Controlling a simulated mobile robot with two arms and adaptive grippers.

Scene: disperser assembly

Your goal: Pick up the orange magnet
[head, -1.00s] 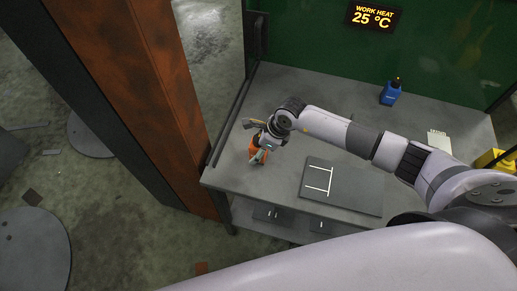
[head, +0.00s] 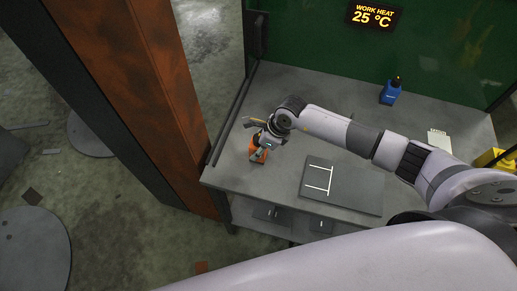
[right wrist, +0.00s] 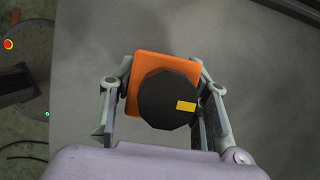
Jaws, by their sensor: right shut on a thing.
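The orange magnet is an orange block with a dark round part and a small yellow patch. It shows in the right wrist view (right wrist: 148,66) between the two fingers. In the head view the magnet (head: 257,154) is at the left end of the grey workbench (head: 235,175), partly covered by the gripper. My right gripper (head: 260,154) is shut on it, with a finger on each side; it also shows in the right wrist view (right wrist: 165,103). I cannot tell whether the magnet touches the bench. My left gripper is not in view.
A dark flat plate with white lines (head: 345,188) lies mid-bench. A blue bottle (head: 390,94) stands at the back, with a white pad (head: 438,141) and a yellow object (head: 495,159) at the right. A rusty brown pillar (head: 150,90) stands left of the bench.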

